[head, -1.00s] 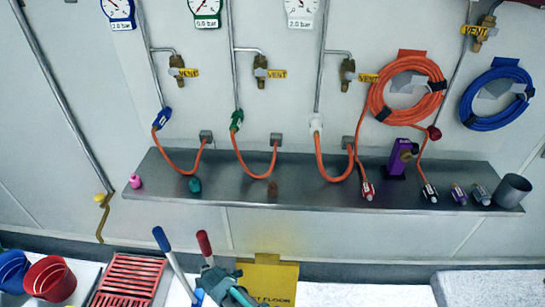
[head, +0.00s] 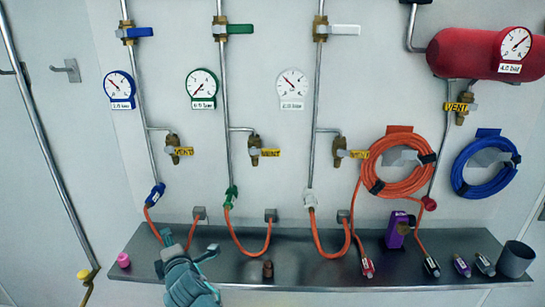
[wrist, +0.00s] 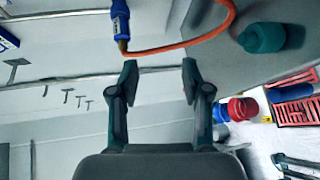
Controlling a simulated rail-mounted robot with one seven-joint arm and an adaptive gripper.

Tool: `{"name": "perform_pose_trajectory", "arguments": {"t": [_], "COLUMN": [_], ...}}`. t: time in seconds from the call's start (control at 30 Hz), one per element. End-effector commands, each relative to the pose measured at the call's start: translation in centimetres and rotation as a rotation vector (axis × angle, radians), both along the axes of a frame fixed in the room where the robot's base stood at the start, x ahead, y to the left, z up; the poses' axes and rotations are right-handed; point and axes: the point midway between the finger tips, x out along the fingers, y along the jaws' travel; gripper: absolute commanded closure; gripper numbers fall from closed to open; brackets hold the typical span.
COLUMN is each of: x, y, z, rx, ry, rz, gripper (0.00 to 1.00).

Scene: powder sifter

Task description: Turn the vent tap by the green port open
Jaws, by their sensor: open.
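The green port (head: 231,196) sits at the lower end of the second wall pipe, with an orange hose (head: 250,250) plugged into it. The vent tap by the green port (head: 254,151) is a brass valve to its upper right. Its yellow VENT handle (head: 270,152) points right, across the upright valve body. The green gauge (head: 201,88) above seems to read 0.0 bar. My gripper (head: 189,243) is open and empty, low and left of the tap, in front of the shelf. In the wrist view, my gripper (wrist: 159,70) faces the blue port (wrist: 120,22); the green vent tap is not visible there.
Similar vent taps stand by the blue (head: 173,149) and white (head: 339,151) ports. Coloured supply levers are above. The steel shelf (head: 330,270) carries small fittings and a purple device (head: 397,230). Coiled hoses (head: 400,165) hang right. The wall around the tap is mostly clear.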

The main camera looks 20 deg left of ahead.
Motion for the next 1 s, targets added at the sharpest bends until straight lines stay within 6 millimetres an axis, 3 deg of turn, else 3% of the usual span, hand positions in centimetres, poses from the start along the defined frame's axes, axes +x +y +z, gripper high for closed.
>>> {"name": "perform_pose_trajectory", "arguments": {"t": [0.03,0.2,0.3,0.4,0.5,0.6,0.77,1.0], "x": [2.0,7.6,9.5,10.5,11.0,11.6,13.2,17.3], "y": [-3.1,-12.8,-17.7,-21.2,-23.1,-23.6,-22.9,-21.7], "z": [3.6,12.0,15.6,18.0,19.3,19.7,19.8,19.8], "rx": [0.023,0.088,0.125,0.154,0.172,0.178,0.176,0.177], "ry": [-0.023,-0.082,-0.112,-0.135,-0.147,-0.152,-0.151,-0.15], "rz": [-0.067,-0.301,-0.418,-0.501,-0.546,-0.562,-0.562,-0.561], "gripper": [0.52,0.52,0.52,0.52,0.52,0.52,0.52,0.52]}}
